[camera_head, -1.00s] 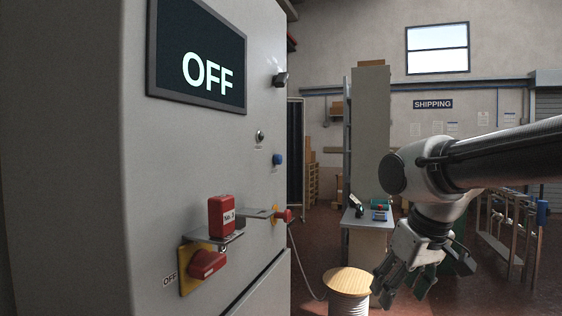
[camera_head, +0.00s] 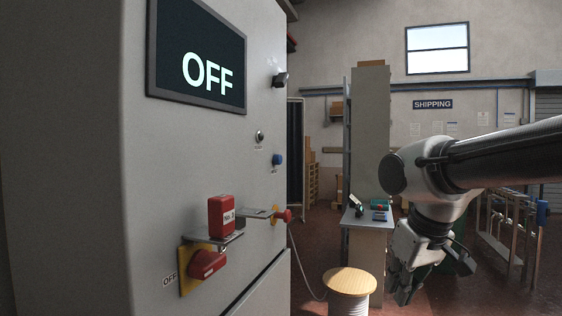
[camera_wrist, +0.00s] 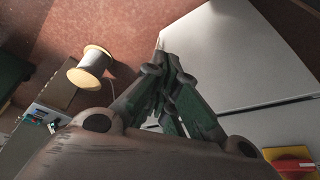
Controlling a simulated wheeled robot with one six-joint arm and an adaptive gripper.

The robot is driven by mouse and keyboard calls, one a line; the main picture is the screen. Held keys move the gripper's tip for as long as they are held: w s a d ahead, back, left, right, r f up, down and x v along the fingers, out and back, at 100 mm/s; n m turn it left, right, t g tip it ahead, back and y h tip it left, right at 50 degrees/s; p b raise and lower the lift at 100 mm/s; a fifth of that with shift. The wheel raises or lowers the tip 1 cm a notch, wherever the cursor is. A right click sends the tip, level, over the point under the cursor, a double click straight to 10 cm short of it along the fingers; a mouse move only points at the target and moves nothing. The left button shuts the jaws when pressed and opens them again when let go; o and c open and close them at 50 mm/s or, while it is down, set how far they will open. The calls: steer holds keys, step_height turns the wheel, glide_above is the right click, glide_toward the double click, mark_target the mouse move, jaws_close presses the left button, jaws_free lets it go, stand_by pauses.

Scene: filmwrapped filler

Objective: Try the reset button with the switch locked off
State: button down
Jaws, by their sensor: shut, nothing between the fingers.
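A grey cabinet (camera_head: 190,150) fills the left of the head view, its screen (camera_head: 200,52) reading OFF. A red rotary switch (camera_head: 206,264) on a yellow plate sits low at OFF. A red knob (camera_head: 285,215) on a yellow backing sits to the right. My gripper (camera_head: 403,298) is shut and empty, pointing down, right of the cabinet and apart from it.
A cable spool (camera_head: 349,282) with a wooden top stands on the floor between cabinet and gripper. A small workbench (camera_head: 366,222) with items is behind. Metal racks (camera_head: 510,235) stand at the right. A dark fitting (camera_head: 280,80) juts from the panel.

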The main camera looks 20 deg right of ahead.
mark_target(278, 160)
stand_by(0.7)
steer(key=w+d+r+m+t+y, duration=0.1)
steer(key=w+r+m, duration=0.35)
steer(key=w, duration=0.75)
steer(key=w+d+r+m+t+y, duration=0.1)
steer(key=w+r+m, duration=0.3)
steer(key=w, duration=0.8)
steer(key=w+r+m+t+y, duration=0.1)
steer(key=w+r+m+t, duration=0.3)
steer(key=w+r, duration=0.6)
step_height(278, 160, up, 3)
steer(key=shift+w+a+r+m+t+y, duration=0.1)
steer(key=shift+w+a+m+t+y, duration=0.2)
steer(key=shift+w+a+m+t, duration=0.1)
steer(key=shift+a, duration=0.1)
steer(key=w+a, duration=0.5)
steer(key=a, duration=0.1)
steer(key=shift+w+a, duration=0.2)
steer(key=shift+a, duration=0.15)
